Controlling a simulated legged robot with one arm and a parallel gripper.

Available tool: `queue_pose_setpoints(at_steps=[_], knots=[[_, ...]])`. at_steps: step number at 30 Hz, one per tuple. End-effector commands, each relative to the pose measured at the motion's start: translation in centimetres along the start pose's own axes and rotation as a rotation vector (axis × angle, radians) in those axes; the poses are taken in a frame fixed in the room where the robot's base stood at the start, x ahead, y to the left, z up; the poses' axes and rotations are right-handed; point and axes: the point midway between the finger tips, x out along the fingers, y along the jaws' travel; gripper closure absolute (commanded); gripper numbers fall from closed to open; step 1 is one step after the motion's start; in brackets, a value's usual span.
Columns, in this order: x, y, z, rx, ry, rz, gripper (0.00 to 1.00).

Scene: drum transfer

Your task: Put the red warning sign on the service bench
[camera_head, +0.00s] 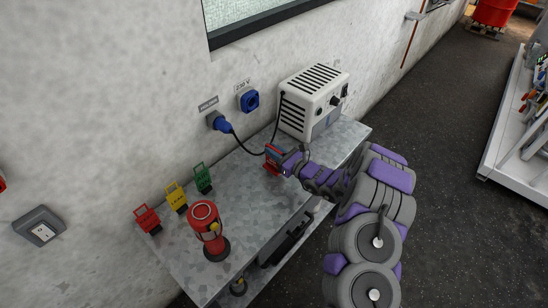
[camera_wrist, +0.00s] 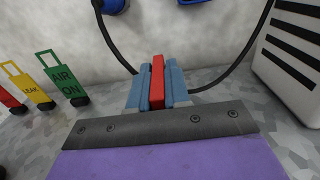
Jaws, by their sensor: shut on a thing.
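My gripper (camera_head: 283,160) is at the back middle of the grey service bench (camera_head: 262,190), shut on a red sign, which I take as the red warning sign (camera_head: 272,158). In the wrist view the red warning sign (camera_wrist: 157,80) is a narrow red strip between the two blue fingers. Its face is turned away there, and its lower part is hidden behind the gripper. It is at or just above the bench top; I cannot tell if it touches.
A second red sign (camera_head: 148,219), a yellow LEAK sign (camera_head: 177,197) and a green AIR ON sign (camera_head: 203,179) stand at the left. A red lantern (camera_head: 207,229) stands in front. A white box (camera_head: 313,100) is at the right; its black cable (camera_head: 252,152) loops behind my gripper.

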Motion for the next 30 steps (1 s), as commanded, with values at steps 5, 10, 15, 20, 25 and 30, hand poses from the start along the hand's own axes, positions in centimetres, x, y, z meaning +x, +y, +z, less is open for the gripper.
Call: queue_pose_setpoints(at_steps=[5, 10, 15, 20, 25, 30], knots=[[-0.1, 0.1, -2.7, 0.002, 0.001, 0.0, 1.0], [-0.1, 0.1, -2.5, 0.001, 0.0, -0.001, 1.0], [-0.1, 0.1, -2.6, 0.001, 0.001, 0.0, 0.8], [-0.1, 0.1, -2.6, 0.001, 0.001, -0.001, 0.64], [-0.1, 0.1, -2.6, 0.001, 0.001, -0.001, 0.58], [-0.1, 0.0, -2.4, 0.001, 0.001, -0.001, 0.58]])
